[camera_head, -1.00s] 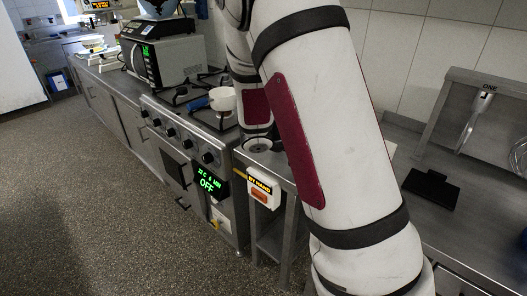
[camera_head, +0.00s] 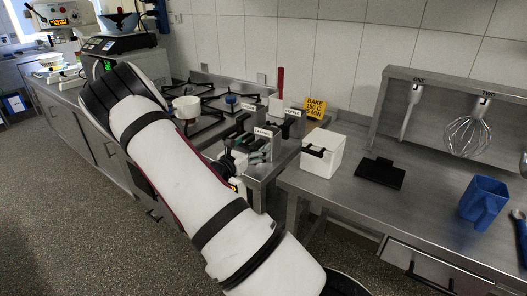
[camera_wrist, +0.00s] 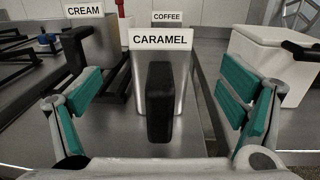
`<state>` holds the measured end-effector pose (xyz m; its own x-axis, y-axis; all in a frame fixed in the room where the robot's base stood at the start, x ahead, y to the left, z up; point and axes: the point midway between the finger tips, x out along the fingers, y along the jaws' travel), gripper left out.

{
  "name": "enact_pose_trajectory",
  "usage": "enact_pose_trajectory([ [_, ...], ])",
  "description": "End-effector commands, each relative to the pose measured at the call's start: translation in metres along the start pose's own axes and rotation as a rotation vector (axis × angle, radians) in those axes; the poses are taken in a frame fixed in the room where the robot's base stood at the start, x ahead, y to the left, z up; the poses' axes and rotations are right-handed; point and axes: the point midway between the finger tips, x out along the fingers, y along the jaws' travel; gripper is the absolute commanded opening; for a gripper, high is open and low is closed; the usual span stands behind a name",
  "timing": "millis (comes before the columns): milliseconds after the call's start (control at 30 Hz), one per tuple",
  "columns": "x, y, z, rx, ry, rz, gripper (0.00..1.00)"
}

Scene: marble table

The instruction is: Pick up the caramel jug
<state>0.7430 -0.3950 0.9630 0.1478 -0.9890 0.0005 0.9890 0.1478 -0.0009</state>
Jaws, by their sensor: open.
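The caramel jug (camera_wrist: 180,86) is a metal jug with a black upright handle (camera_wrist: 160,102) facing my wrist camera and a white CARAMEL label above it. It stands upright on the steel counter, centred in the wrist view. My gripper (camera_wrist: 162,95) is open, with one teal-padded finger on each side of the view. The handle appears between the fingers, with gaps on both sides. In the head view my gripper (camera_head: 240,160) is small and low beside the nearest label (camera_head: 263,132); whether it touches the jug cannot be told there.
A CREAM-labelled metal container (camera_wrist: 95,42) stands behind left, and a COFFEE label (camera_wrist: 167,17) shows behind the jug. A white lidded container (camera_head: 322,152) stands to the right. The stove (camera_head: 205,100) with a white pot (camera_head: 186,107) lies left. A blue jug (camera_head: 484,200) is far right.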

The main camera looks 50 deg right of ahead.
Motion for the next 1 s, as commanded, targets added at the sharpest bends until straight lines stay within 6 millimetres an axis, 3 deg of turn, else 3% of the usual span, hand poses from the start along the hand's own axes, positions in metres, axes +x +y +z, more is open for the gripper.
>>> enact_pose_trajectory([
  [267,0.022,0.0,0.0,0.0,-0.001,0.0,0.9],
  [600,0.066,0.0,-0.001,0.002,0.001,-0.002,0.9],
  [900,0.071,0.001,-0.001,0.001,0.001,0.001,0.9],
  [933,0.071,0.001,-0.001,0.001,0.001,0.001,0.88],
  [1000,0.071,0.001,-0.001,0.001,0.001,0.0,0.72],
])
